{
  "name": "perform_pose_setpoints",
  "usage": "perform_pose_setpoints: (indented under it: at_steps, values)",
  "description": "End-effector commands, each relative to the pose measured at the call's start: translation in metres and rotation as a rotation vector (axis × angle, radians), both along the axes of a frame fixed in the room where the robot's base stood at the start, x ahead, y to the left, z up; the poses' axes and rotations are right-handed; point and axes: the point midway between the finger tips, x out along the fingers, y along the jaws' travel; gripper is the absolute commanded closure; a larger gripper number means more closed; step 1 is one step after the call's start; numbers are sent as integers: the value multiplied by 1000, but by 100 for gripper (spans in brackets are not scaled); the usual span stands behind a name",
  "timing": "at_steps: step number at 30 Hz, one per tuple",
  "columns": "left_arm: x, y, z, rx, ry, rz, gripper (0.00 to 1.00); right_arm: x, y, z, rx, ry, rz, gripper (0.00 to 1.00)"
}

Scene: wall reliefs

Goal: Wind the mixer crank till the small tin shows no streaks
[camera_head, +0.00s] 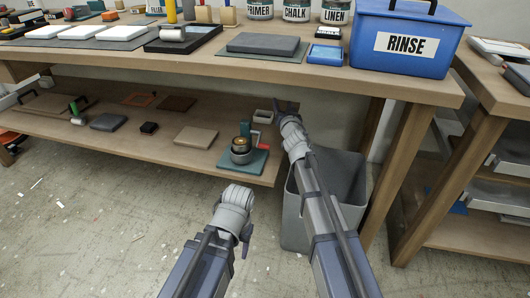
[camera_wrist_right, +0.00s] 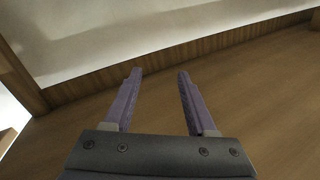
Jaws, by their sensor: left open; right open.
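The mixer (camera_head: 259,161) stands on the lower shelf near its right end, with a green base and green upright. My right gripper (camera_head: 287,107) is beyond and right of the mixer, over the shelf end, apart from the crank. In the right wrist view its jaws (camera_wrist_right: 158,92) are open and empty over brown wood. My left gripper (camera_head: 247,236) is open and low in front of the shelf, apart from the mixer.
A grey bin (camera_head: 352,190) stands under the bench, right beside the shelf end and behind my right arm. The bench top (camera_head: 400,85) overhangs the shelf. Open floor (camera_head: 90,220) lies in front.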

Motion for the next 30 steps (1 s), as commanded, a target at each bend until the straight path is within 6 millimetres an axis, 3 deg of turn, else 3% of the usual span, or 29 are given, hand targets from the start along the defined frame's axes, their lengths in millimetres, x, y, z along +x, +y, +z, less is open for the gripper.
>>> perform_pose_setpoints:
  at_steps: [1,3,7,10,15,21,25,30]
  values:
    - [0,0,-12,0,0,1,43,19,3,2,27,-60,67,43]
    - [0,0,-19,0,-1,1,43,31,13,10,72,-126,190,43]
    - [0,0,-34,-1,-1,3,43,41,32,11,140,-173,446,43]
    - [0,0,-45,-2,-2,3,43,40,43,-2,186,-136,658,43]
    - [0,0,-63,-2,-2,5,43,22,45,-46,257,72,998,43]
    - [1,-1,-79,-2,-3,7,43,-11,19,-102,322,436,1257,43]
    - [1,-1,-84,-2,-3,7,43,-30,0,-123,350,620,1332,43]
    - [1,-1,-86,-2,-3,8,43,-42,-11,-132,364,729,1365,43]
